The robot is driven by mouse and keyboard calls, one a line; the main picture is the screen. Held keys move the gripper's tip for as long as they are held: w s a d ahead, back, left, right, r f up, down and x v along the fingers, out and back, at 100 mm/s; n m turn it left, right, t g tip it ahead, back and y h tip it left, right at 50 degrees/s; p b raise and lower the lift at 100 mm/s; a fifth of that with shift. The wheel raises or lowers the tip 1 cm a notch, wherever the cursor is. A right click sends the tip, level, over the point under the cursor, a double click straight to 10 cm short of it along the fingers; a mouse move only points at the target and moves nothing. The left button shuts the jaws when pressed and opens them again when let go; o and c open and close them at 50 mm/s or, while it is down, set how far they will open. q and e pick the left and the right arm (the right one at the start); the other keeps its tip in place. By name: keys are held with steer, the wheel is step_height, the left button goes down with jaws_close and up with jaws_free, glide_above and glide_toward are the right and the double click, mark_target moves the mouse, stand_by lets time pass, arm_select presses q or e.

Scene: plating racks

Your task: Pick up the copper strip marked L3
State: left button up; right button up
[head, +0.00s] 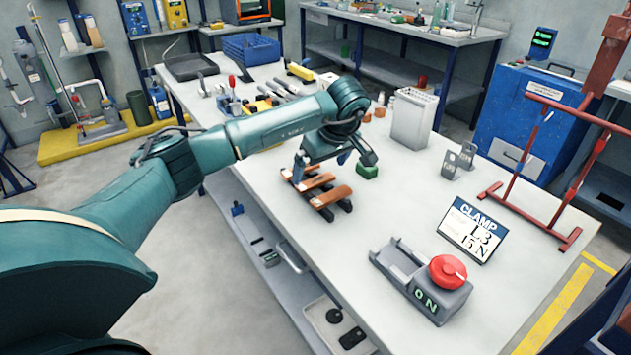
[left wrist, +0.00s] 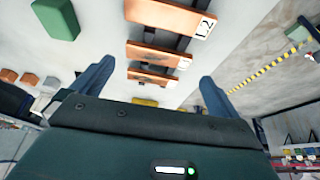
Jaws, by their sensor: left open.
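Three copper strips lie across a dark rack on the white table: a near one (head: 330,197), a middle one (head: 314,183) and a far one below my gripper. In the left wrist view, the top strip (left wrist: 165,17) carries a tag reading L2. The middle strip (left wrist: 152,53) and the lowest strip (left wrist: 150,77) show no readable tag. My left gripper (head: 320,164) is open and empty above the rack. In the left wrist view its blue fingers (left wrist: 157,75) stand apart, with the lowest strip between them in the picture. My right gripper is not in view.
A green block (head: 367,171) lies beside the rack. A sign (head: 473,230) reads CLAMP L3 15 N, behind a grey clamp with a red knob (head: 447,271) marked ON. A grey bin (head: 412,117) and a red frame (head: 520,205) stand farther right. The table between rack and sign is clear.

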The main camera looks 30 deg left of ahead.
mark_target(315, 180)
arm_select(q)
steer(key=x, duration=0.4)
steer(key=shift+w+d, duration=0.1)
steer(key=shift+w, duration=0.05)
steer(key=shift+c, duration=0.4)
steer(key=c, duration=0.8)
